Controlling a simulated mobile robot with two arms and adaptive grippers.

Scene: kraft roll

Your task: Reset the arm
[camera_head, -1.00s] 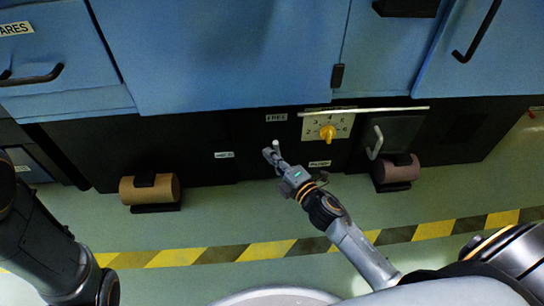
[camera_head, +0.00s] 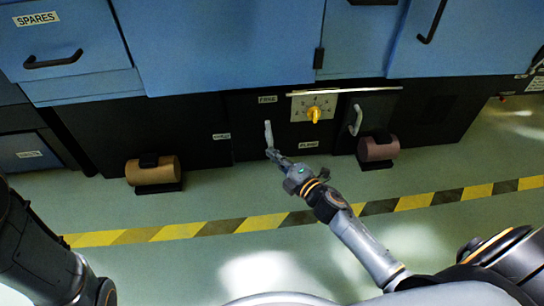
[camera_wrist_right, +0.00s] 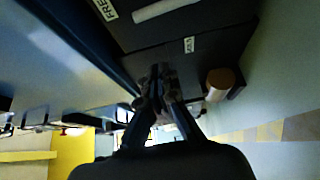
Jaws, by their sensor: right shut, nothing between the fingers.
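My right gripper (camera_head: 273,153) is shut and empty, in front of the dark lower panel of the blue cabinet. It sits just below a pale upright handle (camera_head: 268,134) on that panel; I cannot tell whether they touch in the head view. In the right wrist view the closed fingers (camera_wrist_right: 157,72) show with nothing between them, and the pale handle (camera_wrist_right: 165,9) lies apart from them, near the top. My left arm shows at the lower left of the head view, but its gripper is out of frame.
A yellow knob (camera_head: 314,115) on a numbered plate and another handle (camera_head: 356,120) are right of the gripper. A brown roll (camera_head: 152,171) and a mauve roll (camera_head: 378,149) sit low at the cabinet front. The floor before the striped line (camera_head: 200,229) is clear.

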